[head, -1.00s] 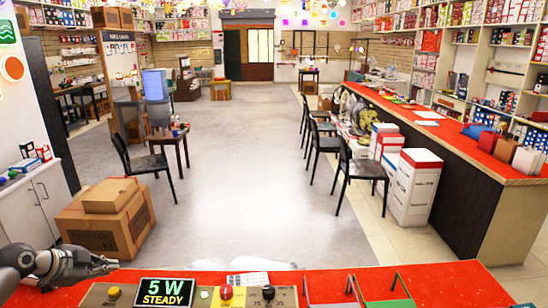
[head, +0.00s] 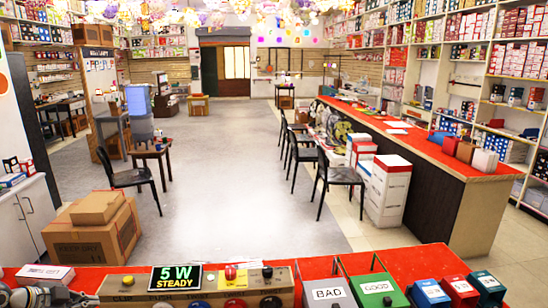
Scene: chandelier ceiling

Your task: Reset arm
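My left gripper (head: 74,298) and part of its arm show at the bottom left corner in the head view. They are over the red counter (head: 312,268), left of the test panel, and partly cut off by the frame edge. The fingers are too small and cropped to tell whether they are open or shut. No held object can be made out. My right arm and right gripper are not in view.
The panel's display (head: 175,277) reads "5 W STEADY". A white box (head: 45,274) lies on the counter near my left gripper. Bins marked BAD (head: 328,293) and GOOD (head: 376,288) stand right of the panel, followed by blue, red (head: 459,289) and teal boxes.

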